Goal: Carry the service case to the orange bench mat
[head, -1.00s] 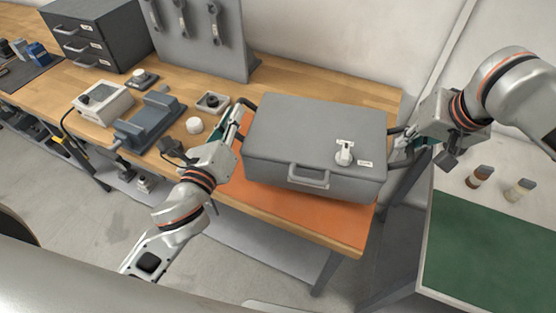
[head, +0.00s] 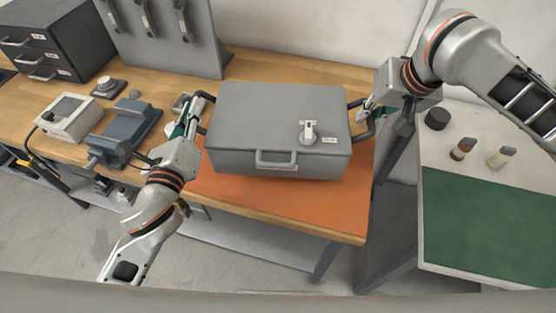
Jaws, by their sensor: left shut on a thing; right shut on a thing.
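The service case (head: 250,110) is a grey closed box with a front handle and a white part with a small label on its lid. It is over the back part of the orange bench mat (head: 280,200), whose front strip shows bare. I cannot tell whether its base touches the mat. My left gripper (head: 197,118) is shut on the case's left side handle. My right gripper (head: 364,112) is shut on the right side handle (head: 358,128). The case looks about level.
A blue-grey vise (head: 125,130) and a white box device (head: 68,118) stand left of the case. A grey tool panel (head: 165,35) and drawer unit (head: 55,40) are behind. A second table with a green mat (head: 490,225) is at right, across a gap.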

